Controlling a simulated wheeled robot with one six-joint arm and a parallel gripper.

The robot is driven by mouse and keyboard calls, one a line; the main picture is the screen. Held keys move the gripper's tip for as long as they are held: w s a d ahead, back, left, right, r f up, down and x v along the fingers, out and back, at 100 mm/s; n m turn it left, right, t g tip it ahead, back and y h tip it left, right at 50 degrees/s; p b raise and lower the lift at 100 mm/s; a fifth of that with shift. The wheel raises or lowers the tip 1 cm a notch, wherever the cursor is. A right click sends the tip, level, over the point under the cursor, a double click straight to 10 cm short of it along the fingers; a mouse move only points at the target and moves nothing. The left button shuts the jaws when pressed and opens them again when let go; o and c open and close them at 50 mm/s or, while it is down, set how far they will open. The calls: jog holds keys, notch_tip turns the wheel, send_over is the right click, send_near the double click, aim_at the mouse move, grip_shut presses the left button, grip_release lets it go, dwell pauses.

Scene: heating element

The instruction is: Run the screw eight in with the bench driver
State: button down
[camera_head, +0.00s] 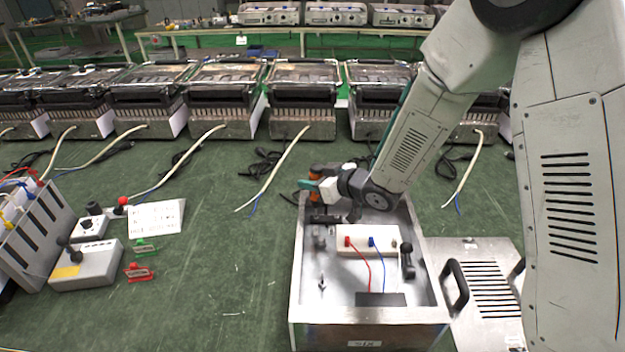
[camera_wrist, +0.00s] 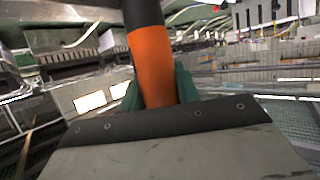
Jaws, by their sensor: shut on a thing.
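The bench driver (camera_head: 316,172), orange and black, is in my gripper (camera_head: 308,187) above the far left end of an open metal housing (camera_head: 296,300). In the wrist view the orange and black driver body (camera_wrist: 153,62) stands between the green fingers, which are shut on it. In the housing sits a white terminal block (camera_head: 352,241) with a red wire (camera_head: 364,266) and a blue wire (camera_head: 381,262). I cannot make out screw eight or the driver's tip; my gripper and arm cover part of the housing's far end.
A slotted metal cover (camera_head: 488,290) with black handles lies right of the housing. A grey control box (camera_head: 88,266), a white label card (camera_head: 156,217) and red and green tags lie left. Grill-like appliances (camera_head: 303,88) line the back. The green bench middle is largely clear.

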aim_at(316, 165)
jog(key=shift+f, duration=0.2)
dwell(0.6)
jog(key=shift+r, duration=2.6)
